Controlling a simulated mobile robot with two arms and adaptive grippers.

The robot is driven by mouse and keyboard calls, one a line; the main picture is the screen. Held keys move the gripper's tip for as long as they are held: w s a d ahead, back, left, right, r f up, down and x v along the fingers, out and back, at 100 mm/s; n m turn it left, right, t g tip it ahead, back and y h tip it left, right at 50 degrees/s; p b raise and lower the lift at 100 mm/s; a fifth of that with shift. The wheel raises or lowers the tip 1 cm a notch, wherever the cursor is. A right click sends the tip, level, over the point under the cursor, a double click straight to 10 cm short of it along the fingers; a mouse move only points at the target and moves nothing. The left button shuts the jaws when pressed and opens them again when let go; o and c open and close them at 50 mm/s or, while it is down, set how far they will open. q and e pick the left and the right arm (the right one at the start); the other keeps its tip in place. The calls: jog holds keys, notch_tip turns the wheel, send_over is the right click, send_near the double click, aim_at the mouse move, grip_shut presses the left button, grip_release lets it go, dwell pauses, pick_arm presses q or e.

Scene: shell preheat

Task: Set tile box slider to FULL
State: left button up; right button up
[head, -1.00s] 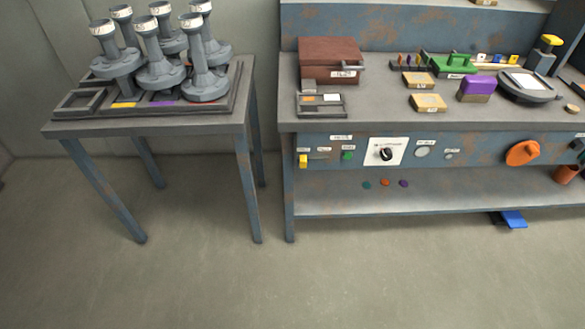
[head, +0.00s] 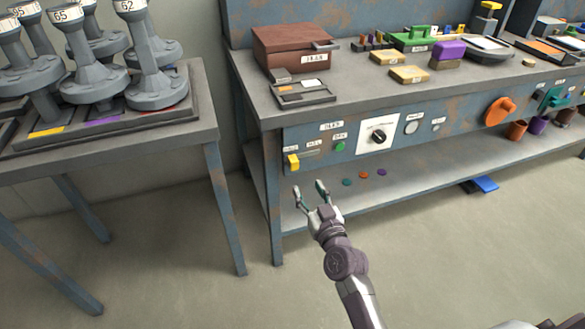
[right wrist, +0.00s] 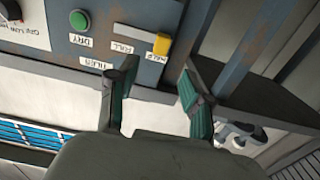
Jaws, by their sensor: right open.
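The yellow slider knob (head: 293,161) sits at the left end of its slot on the bench's front panel (head: 450,115). In the right wrist view, which is turned around, the yellow knob (right wrist: 162,44) is beside a label that seems to read HALF; the FULL label (right wrist: 122,47) is further toward the green button (right wrist: 79,19). My right gripper (head: 308,188) is open and empty, below and slightly right of the knob in the head view. Its two fingers also show in the right wrist view (right wrist: 150,84), apart from the knob. My left gripper is out of view.
A white dial plate (head: 378,134) is right of the green button. The lower shelf (head: 410,165) runs below the panel. A brown box (head: 295,47) stands on the bench above. A side table (head: 190,130) with grey weighted pieces stands at the left, with a gap between.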

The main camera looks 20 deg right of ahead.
aim_at(295, 166)
jog(key=w, duration=0.3)
jog(key=w+b, duration=0.1)
jog(key=w, duration=0.5)
jog(key=shift+w+a+f+b, duration=0.1)
jog(key=shift+w+a+b, duration=0.15)
jog(key=shift+w+b, duration=0.1)
jog(key=shift+w, duration=0.4)
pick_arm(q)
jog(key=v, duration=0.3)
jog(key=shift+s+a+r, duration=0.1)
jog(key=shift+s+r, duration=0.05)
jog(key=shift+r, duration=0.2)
pick_arm(e)
grip_shut()
